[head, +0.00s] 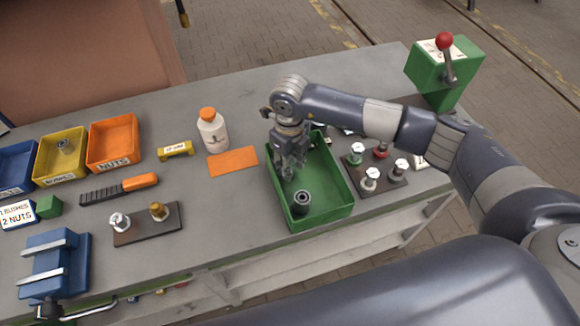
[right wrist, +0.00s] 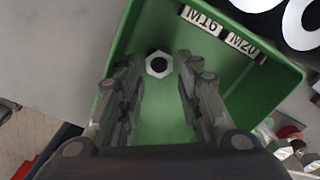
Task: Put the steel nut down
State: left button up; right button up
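The steel nut (right wrist: 159,64) shows in the right wrist view as a pale hexagon with a dark hole, over the floor of the green tray (right wrist: 285,85). My right gripper (right wrist: 158,82) has its two fingers spread apart, with a clear gap on each side of the nut. In the head view my right gripper (head: 289,172) points down into the green tray (head: 338,208), at its left side, and hides the nut. My left gripper is in neither view.
Right of the tray is a block with knobs (head: 370,178), and behind it a green lever box (head: 434,72). Left are an orange pad (head: 232,161), a white bottle (head: 212,132), an orange nuts bin (head: 112,143) and a blue fixture (head: 55,265). Labels M16 and M20 (right wrist: 222,33) mark the tray.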

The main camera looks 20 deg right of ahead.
notch_tip(320, 180, up, 10)
jog(key=b, duration=0.2)
jog(key=shift+r+b, duration=0.25)
jog(key=shift+b, duration=0.1)
jog(key=shift+s+f, duration=0.1)
jog(key=shift+s, duration=0.05)
